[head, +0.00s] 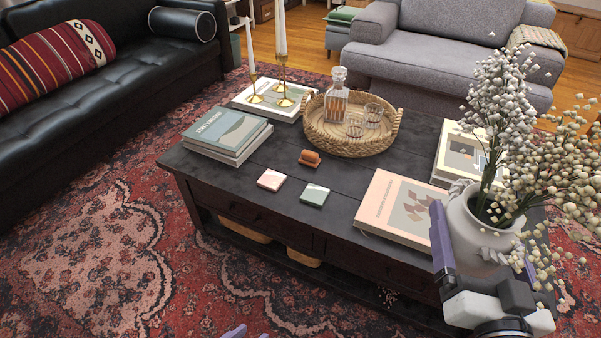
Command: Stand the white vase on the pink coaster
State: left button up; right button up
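The white vase (466,237) is at the right front of the dark table, upright, holding white blossom sprays. My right gripper (485,262) is at the vase, with one purple finger along its left side and the other near its right side. The fingers are apart with the vase between them; whether they press on it is unclear, and its base is hidden. The pink coaster (271,180) lies bare near the table's front edge, left of the vase. Only purple tips of my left gripper (248,333) show at the bottom edge.
A green coaster (315,195) lies right of the pink one, with a small brown object (310,158) behind. A pink book (395,208) lies between coasters and vase. Books (228,133), a wicker tray (316,131) with glassware, and brass candlesticks (284,98) occupy the table's left and back.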

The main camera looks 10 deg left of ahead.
aim_at(272, 178)
jog(key=u, duration=0.3)
jog(key=i, duration=1.05)
jog(key=u, duration=0.35)
